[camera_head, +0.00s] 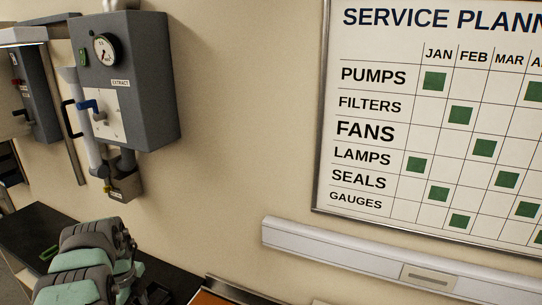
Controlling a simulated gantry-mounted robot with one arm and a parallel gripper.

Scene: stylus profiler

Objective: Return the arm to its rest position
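Grey and pale green jointed links, which look like part of my arm (85,270), rise into the lower left corner over a dark bench top. They are cut off by the bottom edge of the picture. My gripper and its fingertips do not show in this view. No stylus profiler can be made out here.
A dark bench top (35,228) runs along the wall at lower left. Above it hangs a grey extract box (147,75) with a dial and a blue-handled lever. A service planner board (390,215) and a pale wall rail (330,250) are at right.

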